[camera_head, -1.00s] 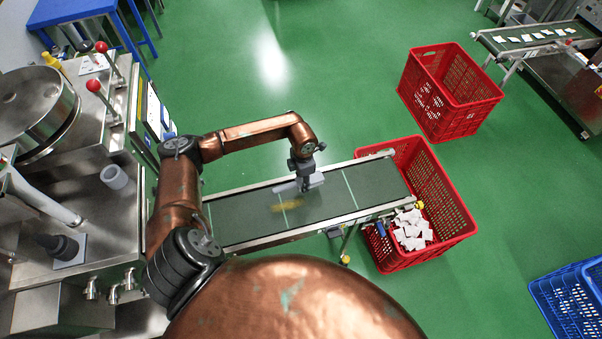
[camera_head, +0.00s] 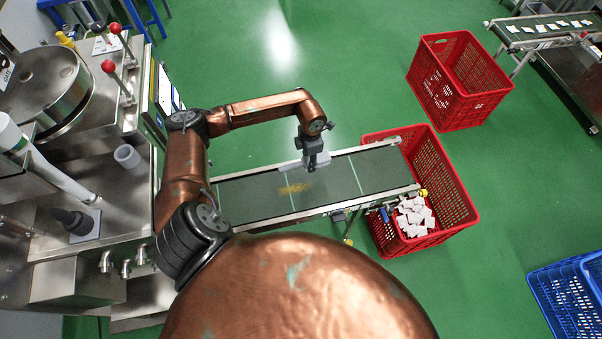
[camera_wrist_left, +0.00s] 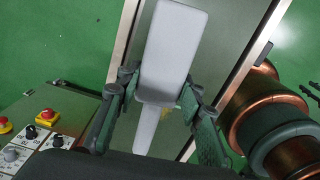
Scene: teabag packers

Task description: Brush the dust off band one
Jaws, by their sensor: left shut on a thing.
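Band one (camera_head: 340,182) is a dark green conveyor belt with pale cross lines and metal side rails. A yellow-brown dust patch (camera_head: 294,188) lies on it near a cross line. My left gripper (camera_head: 315,160) is over the belt's far edge, on the far side of the dust, shut on a pale grey brush (camera_head: 293,165). In the left wrist view the gripper (camera_wrist_left: 160,105) has its fingers on both sides of the brush (camera_wrist_left: 175,50). Whether the brush touches the belt cannot be told. My right gripper is not in view.
A red crate (camera_head: 455,180) with white teabags (camera_head: 413,215) stands at the belt's right end. Another red crate (camera_head: 465,105) stands farther back. A steel machine with red-knobbed levers (camera_head: 115,28) is at the left. A blue crate (camera_head: 545,300) is at the lower right. Green floor is free behind the belt.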

